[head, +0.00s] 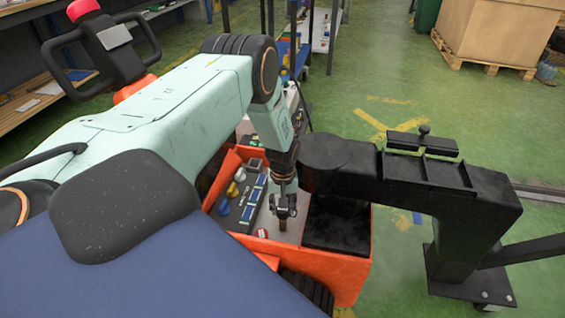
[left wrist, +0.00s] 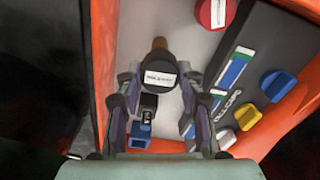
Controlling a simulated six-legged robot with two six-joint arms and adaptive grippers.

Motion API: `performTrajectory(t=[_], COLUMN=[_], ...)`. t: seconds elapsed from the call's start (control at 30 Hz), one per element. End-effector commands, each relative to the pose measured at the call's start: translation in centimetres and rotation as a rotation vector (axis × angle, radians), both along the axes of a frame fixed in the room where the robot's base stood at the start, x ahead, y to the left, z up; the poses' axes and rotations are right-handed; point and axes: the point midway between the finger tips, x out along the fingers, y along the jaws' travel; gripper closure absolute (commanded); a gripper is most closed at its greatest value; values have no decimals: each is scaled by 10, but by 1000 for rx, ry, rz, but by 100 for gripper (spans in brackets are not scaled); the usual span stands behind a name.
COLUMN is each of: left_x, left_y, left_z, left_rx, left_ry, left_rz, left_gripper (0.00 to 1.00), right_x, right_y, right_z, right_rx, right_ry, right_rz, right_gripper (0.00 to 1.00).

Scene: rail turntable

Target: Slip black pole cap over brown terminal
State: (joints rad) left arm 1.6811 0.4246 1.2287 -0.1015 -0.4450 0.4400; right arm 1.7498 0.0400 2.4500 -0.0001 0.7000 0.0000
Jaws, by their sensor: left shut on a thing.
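My left gripper (head: 284,206) points down over the light panel inside the orange housing. In the left wrist view its two fingers (left wrist: 158,92) are shut on the black pole cap (left wrist: 160,72), a round dark cap with a white label. The brown terminal (left wrist: 158,45) shows just beyond the cap in the wrist view, and below the gripper in the head view (head: 283,226). The cap and terminal overlap in the picture; I cannot tell whether they touch. My right gripper is not in view.
An orange housing (head: 341,281) surrounds the panel. A dark strip with blue modules (left wrist: 260,65) and a red round part (left wrist: 217,13) lie beside the terminal. A blue connector (left wrist: 141,133) sits near the left finger.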

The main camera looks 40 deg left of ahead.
Motion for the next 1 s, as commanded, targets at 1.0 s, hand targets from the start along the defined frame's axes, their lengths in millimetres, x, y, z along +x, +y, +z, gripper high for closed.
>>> performTrajectory(t=[1.0], left_x=[1], left_y=[0], left_z=[-45], left_rx=[0], left_ry=[0], left_rz=[0], left_gripper=[87], right_x=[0], right_y=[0], right_z=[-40], right_rx=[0], right_ry=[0], right_rz=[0], right_gripper=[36])
